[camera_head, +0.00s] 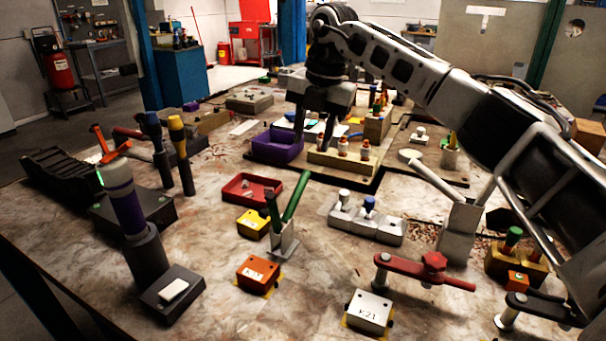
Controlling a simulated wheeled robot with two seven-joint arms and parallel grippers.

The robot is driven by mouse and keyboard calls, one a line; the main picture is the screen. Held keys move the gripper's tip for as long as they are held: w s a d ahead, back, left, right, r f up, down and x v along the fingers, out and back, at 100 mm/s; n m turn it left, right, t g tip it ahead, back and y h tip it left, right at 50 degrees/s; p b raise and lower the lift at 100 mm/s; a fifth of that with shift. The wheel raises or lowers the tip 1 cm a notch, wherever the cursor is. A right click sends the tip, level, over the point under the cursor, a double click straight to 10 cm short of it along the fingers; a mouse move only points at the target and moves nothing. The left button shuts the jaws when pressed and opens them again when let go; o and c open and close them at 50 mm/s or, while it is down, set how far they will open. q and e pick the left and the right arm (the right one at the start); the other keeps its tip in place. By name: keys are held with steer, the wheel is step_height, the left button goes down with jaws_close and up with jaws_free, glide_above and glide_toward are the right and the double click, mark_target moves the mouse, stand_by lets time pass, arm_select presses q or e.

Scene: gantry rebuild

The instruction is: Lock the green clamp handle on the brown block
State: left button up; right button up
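A toggle clamp with a green handle (296,196) stands near the middle of the table on a grey metal bracket (283,241). My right gripper (315,138) hangs over the back middle of the table, well behind the green handle. Its fingers point down, apart, with nothing seen between them. My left gripper is out of view.
A purple bin (277,146) and a wooden block with white bottles (325,161) are close to my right gripper. A red tray (239,188), yellow block (253,223) and orange block (258,272) surround the green clamp. A red-handled clamp (410,268) lies to its right.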

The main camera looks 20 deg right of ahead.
mark_target(304, 178)
steer(key=f, duration=0.3)
steer(key=w+a+f, duration=0.1)
steer(key=f, duration=0.6)
steer(key=shift+w+a+p, duration=0.15)
steer(key=shift+p, duration=0.2)
steer(key=shift+r, duration=0.1)
jaws_close()
